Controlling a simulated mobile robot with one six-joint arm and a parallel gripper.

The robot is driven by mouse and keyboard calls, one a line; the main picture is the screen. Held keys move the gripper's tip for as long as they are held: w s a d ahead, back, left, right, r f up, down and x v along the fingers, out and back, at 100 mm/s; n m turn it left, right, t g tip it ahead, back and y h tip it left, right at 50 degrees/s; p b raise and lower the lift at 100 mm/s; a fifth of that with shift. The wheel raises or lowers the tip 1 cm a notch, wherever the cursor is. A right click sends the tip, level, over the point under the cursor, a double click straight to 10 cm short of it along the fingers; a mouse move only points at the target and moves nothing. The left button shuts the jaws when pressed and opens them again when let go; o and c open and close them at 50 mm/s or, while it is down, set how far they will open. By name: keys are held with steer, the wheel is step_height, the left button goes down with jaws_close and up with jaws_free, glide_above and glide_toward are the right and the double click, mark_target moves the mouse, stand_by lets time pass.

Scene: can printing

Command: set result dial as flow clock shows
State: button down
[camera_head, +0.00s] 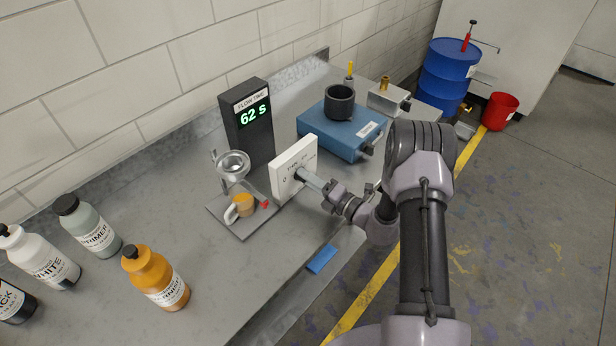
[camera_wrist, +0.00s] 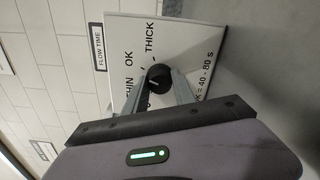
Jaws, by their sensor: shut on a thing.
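The flow clock (camera_head: 257,148) is a dark upright box labelled FLOW TIME, and its green digits read 62 s. The result dial's white panel (camera_head: 291,160) stands to its right and nearer me. In the wrist view the panel (camera_wrist: 203,47) reads THIN, OK and THICK, with a partly hidden "= 40 - 80 s" line. Its black knob (camera_wrist: 159,75) has a small light mark, but I cannot tell for sure which word it points at. My gripper (camera_head: 309,180) is shut on the knob, with one finger on each side in the wrist view (camera_wrist: 160,88).
A flow cup stand (camera_head: 233,162) with a mug (camera_head: 241,206) is left of the panel. A blue machine (camera_head: 338,133) with a dark pot stands behind right. Several bottles, including an orange one (camera_head: 153,275), stand at the left. A blue cloth or block (camera_head: 321,259) lies near the front edge.

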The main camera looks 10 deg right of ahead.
steer(key=shift+m, duration=0.3)
stand_by(0.4)
steer(key=c, duration=1)
jaws_free()
steer(key=shift+c, duration=0.2)
steer(key=p+v, duration=0.1)
steer(key=v, duration=1.6)
steer(key=shift+s+p, duration=0.2)
steer(key=shift+p, duration=0.15)
steer(key=shift+d, duration=0.1)
